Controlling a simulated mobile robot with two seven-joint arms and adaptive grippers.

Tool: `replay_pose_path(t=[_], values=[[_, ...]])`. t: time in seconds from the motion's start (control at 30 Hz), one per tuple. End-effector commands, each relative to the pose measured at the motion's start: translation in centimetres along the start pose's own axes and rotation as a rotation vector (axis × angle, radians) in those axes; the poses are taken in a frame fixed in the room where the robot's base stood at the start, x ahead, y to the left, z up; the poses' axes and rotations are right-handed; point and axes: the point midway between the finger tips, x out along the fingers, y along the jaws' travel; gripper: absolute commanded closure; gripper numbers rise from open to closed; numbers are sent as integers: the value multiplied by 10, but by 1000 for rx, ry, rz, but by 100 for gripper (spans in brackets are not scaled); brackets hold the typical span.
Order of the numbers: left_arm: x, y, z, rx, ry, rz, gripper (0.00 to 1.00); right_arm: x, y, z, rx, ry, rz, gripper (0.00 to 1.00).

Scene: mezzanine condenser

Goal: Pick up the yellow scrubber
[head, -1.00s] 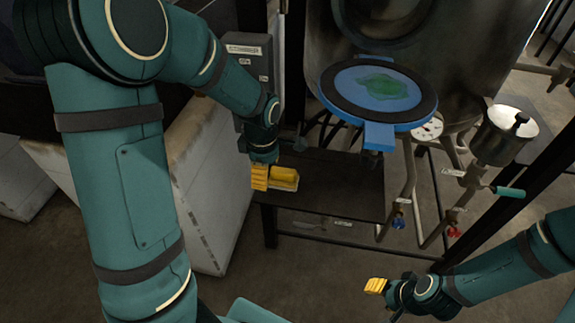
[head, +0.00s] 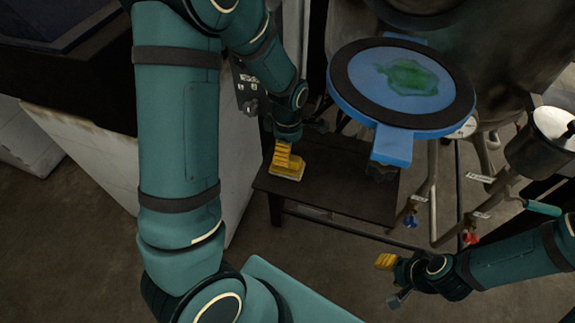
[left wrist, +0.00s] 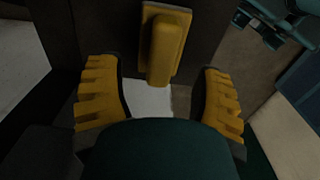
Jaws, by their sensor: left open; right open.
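The yellow scrubber (head: 290,171) lies on a dark low table below the left arm in the head view. It also shows in the left wrist view (left wrist: 165,45), at top centre, with a handle-like ridge on a flat base. My left gripper (head: 283,153) is just above or behind the scrubber and hides part of it. In the left wrist view its yellow fingers (left wrist: 160,98) are spread wide, with the scrubber ahead of the gap between them. Whether they touch it I cannot tell. My right gripper (head: 386,262) is open and empty at the lower right.
The dark table (head: 340,188) has bare room right of the scrubber. A blue round hatch (head: 395,130) with a green patch overhangs its right side. A white block (head: 90,135) stands to the left. Pipes with a blue valve (head: 410,220) and a red valve (head: 470,238) stand at right.

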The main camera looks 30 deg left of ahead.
Motion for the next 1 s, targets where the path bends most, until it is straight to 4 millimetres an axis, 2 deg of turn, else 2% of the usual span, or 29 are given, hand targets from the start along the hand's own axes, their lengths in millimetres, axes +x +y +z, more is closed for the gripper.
replay_pose_path(t=[0.23,0.53,0.8,1.0], values=[[14,-1,0,0,0,-1,34,4,1,2,-1,-4,0,53],[54,-3,-1,0,0,-1,34,14,5,2,-2,-2,0,53],[56,-2,-1,0,-1,1,32,14,5,1,-2,-1,0,53],[56,-2,-1,0,-1,1,100,14,5,1,-2,-1,0,53]])
